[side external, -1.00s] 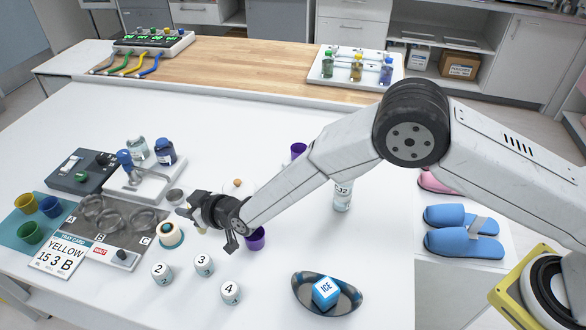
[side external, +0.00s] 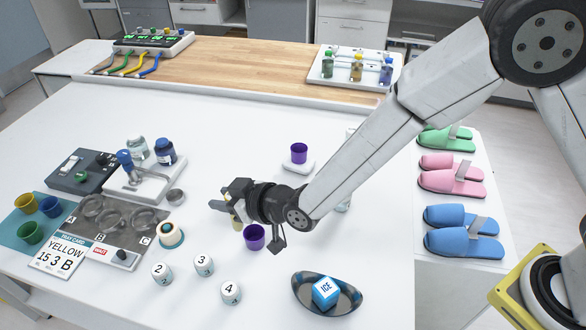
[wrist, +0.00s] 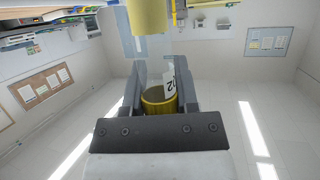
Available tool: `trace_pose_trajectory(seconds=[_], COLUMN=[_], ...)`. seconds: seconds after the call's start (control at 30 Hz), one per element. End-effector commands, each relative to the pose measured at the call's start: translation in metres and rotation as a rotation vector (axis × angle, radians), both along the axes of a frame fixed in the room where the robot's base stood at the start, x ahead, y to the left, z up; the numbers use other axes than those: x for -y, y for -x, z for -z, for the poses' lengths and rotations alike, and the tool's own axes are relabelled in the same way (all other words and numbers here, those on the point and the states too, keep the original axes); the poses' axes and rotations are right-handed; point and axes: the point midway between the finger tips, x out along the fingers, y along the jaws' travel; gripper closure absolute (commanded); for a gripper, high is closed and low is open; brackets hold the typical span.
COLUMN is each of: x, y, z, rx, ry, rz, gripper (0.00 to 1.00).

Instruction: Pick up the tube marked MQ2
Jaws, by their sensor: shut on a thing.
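My gripper (side external: 226,202) is shut on a yellow tube (side external: 237,223) above the white table, left of the purple cup on the white block. In the wrist view, the tube (wrist: 154,106) sits between the two jaws (wrist: 160,85). It carries a white label with dark characters, partly visible and ending in what looks like a 2. I cannot read the full marking. Most of the tube is hidden by the gripper in the side view. Another yellow cylinder (wrist: 149,16) shows beyond the jaws in the wrist view.
A purple cup (side external: 254,237) is close below my gripper, and another purple cup (side external: 299,153) stands on a white block. Several numbered white pots (side external: 203,265) and a boat-shaped dish (side external: 346,301) with an ICE block are in front. A round cream-topped item (side external: 171,234) is at left.

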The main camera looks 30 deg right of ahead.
Motion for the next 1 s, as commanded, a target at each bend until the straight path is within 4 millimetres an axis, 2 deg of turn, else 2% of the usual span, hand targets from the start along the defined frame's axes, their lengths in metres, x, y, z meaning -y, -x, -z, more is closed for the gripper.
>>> trace_pose_trajectory(seconds=[0.3, 1.0], x=[0.012, 0.014], y=[0.019, 0.022], z=[-0.011, -0.012], rx=[0.000, 0.001], ry=[-0.001, -0.001], rz=[0.000, 0.000], gripper=[1.00, 1.00])
